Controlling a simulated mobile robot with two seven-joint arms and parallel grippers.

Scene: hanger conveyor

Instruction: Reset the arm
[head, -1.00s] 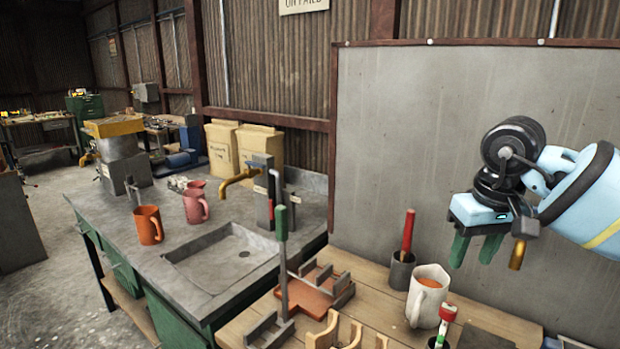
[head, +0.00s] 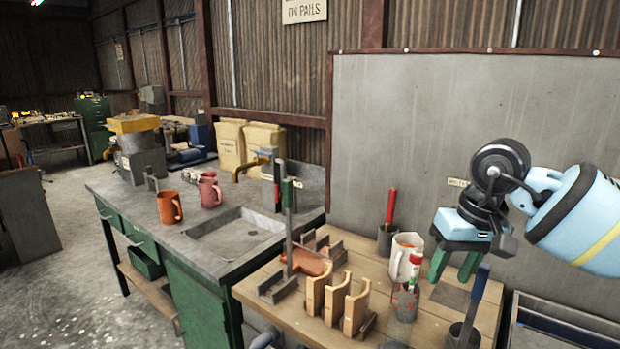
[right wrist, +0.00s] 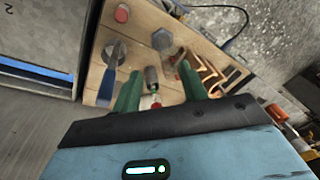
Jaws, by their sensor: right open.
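My right gripper (head: 453,278) is at the right of the head view, with its two green fingers pointing down and apart. It is open and empty, above the right part of the wooden bench (head: 350,277). In the right wrist view its fingers (right wrist: 160,92) show apart over the bench, with nothing held between them. My left gripper is not in view.
Below and beside my right gripper stand a white mug (head: 402,262), a cup with a red handle (head: 388,235), a holder with a blue handle (head: 466,333) and wooden racks (head: 332,300). The stone sink counter (head: 150,228) is left. A grey panel (head: 440,120) stands behind.

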